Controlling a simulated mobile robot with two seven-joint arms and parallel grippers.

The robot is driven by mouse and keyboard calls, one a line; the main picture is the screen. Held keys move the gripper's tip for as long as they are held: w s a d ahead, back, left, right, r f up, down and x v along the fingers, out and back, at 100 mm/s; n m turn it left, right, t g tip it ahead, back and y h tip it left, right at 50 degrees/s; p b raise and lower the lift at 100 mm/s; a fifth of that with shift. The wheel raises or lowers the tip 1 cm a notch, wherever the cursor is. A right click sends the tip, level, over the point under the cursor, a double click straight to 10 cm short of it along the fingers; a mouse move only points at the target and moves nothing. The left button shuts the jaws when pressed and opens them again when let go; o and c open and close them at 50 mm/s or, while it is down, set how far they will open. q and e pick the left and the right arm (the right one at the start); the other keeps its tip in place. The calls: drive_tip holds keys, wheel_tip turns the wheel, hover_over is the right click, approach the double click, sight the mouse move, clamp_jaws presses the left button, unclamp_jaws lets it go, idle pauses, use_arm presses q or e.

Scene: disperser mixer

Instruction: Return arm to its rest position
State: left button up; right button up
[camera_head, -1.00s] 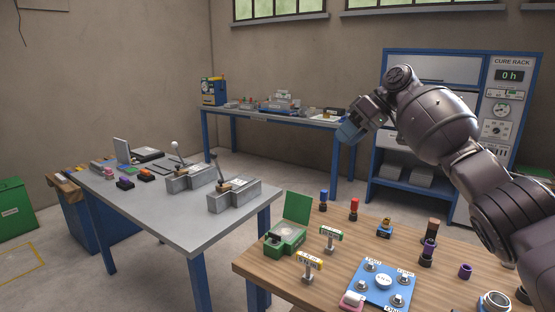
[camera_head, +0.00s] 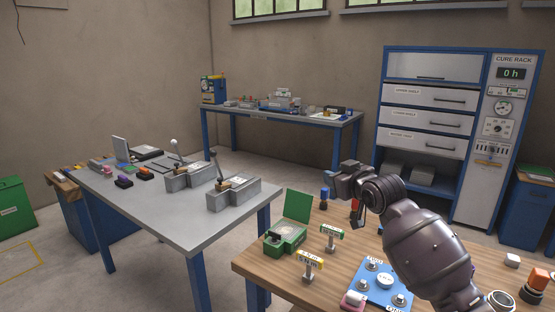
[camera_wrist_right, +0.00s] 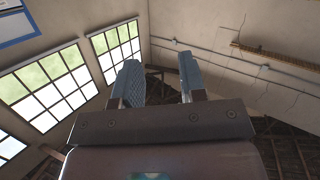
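My right arm comes in from the lower right of the head view and reaches over the wooden table (camera_head: 255,266). Its right gripper (camera_head: 345,180) is small and dark there, above the far part of the table. In the right wrist view the two fingers of this gripper (camera_wrist_right: 160,80) stand apart with nothing between them. They point up towards the windows (camera_wrist_right: 48,88) and the ceiling. My left gripper is in neither view.
The wooden table holds a green open box (camera_head: 286,238), small labelled stands and a blue plate (camera_head: 369,287). A grey table (camera_head: 165,225) with lever devices stands left. The cure rack (camera_head: 425,125) stands behind. My arm hides part of the wooden table.

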drive_tip(key=s+d+f+m+g+h, duration=0.1)
drive_tip(key=s+d+f, duration=0.3)
drive_tip(key=s+f, duration=0.9)
drive_tip(key=s+d+f+m+g+h+b, duration=0.1)
drive_tip(key=s+d+f+m+h, duration=0.1)
drive_tip(key=s+f, duration=1.2)
drive_tip(key=s+d+f+m+g+h, duration=0.1)
drive_tip(key=s+d+f, duration=0.5)
drive_tip(key=s+f, duration=0.8)
drive_tip(key=s+m+h, duration=0.1)
drive_tip(key=s+h, duration=0.1)
drive_tip(key=s, duration=0.3)
drive_tip(key=shift+s+f+g+b, duration=0.15)
drive_tip(key=shift+s+g+b, duration=0.25)
drive_tip(key=shift+d, duration=0.2)
